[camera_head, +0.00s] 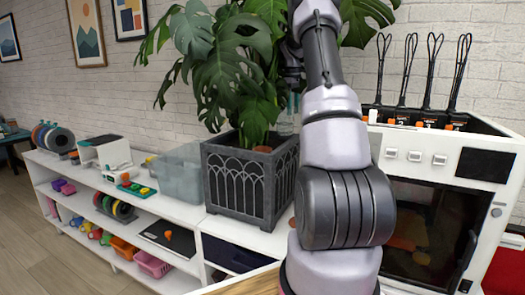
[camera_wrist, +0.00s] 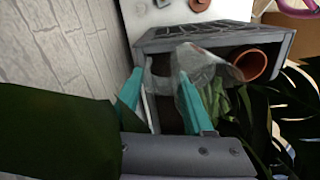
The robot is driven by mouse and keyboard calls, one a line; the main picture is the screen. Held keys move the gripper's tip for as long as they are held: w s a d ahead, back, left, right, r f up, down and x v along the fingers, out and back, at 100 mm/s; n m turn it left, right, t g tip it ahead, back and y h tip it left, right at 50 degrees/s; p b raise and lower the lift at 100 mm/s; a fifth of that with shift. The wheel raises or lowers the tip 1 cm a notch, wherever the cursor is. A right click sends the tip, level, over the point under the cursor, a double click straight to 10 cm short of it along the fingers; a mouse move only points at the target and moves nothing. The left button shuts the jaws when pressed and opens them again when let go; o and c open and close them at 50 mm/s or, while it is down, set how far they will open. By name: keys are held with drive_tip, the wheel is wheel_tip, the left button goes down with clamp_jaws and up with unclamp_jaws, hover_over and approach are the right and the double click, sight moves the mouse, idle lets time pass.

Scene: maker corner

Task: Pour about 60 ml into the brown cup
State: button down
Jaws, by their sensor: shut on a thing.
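My gripper (camera_wrist: 163,88) has teal fingers shut on a clear see-through vessel (camera_wrist: 190,72), which is above the grey planter and seems tilted. What it holds cannot be made out. In the head view my arm hides most of the gripper; teal fingers (camera_head: 292,103) and part of the clear vessel (camera_head: 285,126) show among the leaves. A small brown round thing (camera_wrist: 202,4), perhaps the brown cup, is on the white surface at the wrist view's top edge. In the head view a brown sliver (camera_head: 292,222) shows beside my arm. The cup's inside is not clearly seen.
The grey planter (camera_head: 242,190) with a large leafy plant (camera_head: 235,65) stands close around my gripper. A terracotta round piece (camera_wrist: 252,65) is inside it. A clear bin (camera_head: 180,172) is on the white shelf at left. A white oven-like machine (camera_head: 425,205) stands at right.

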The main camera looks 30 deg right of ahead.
sight(277, 112)
drive_tip(key=shift+s+a+r+h, duration=0.15)
drive_tip(key=shift+s+a+h, duration=0.1)
drive_tip(key=shift+a+h, duration=0.3)
drive_tip(key=s+a+t+h, duration=0.1)
drive_tip(key=a+h, duration=0.1)
drive_tip(key=a+r+t+h, duration=0.1)
drive_tip(key=a+h, duration=0.1)
drive_tip(key=s+a+t+h, duration=0.1)
drive_tip(key=a+h, duration=0.1)
drive_tip(key=shift+s+a+r, duration=0.3)
drive_tip(key=shift+s+r, duration=0.05)
drive_tip(key=shift+r, duration=0.05)
drive_tip(key=shift+s+a+f+t+h+p, duration=0.2)
drive_tip(key=shift+a+t+h+p, duration=0.15)
drive_tip(key=shift+h, duration=0.5)
drive_tip(key=shift+s+a+f+t+h, duration=0.2)
drive_tip(key=shift+a+h, duration=0.1)
drive_tip(key=shift+h, duration=0.1)
drive_tip(key=shift+s+a+f+t+h, duration=0.15)
drive_tip(key=shift+a+h, duration=0.1)
drive_tip(key=shift+h, duration=0.15)
drive_tip(key=shift+w+a+p, duration=0.1)
drive_tip(key=shift+p, duration=0.6)
drive_tip(key=shift+s+a+f+t+h+p, duration=0.15)
drive_tip(key=shift+a+t+h+p, duration=0.1)
drive_tip(key=shift+a+h, duration=0.2)
drive_tip(key=shift+s+a+f+t+h+p, duration=0.2)
drive_tip(key=shift+a+h, duration=0.1)
drive_tip(key=shift+h, duration=0.15)
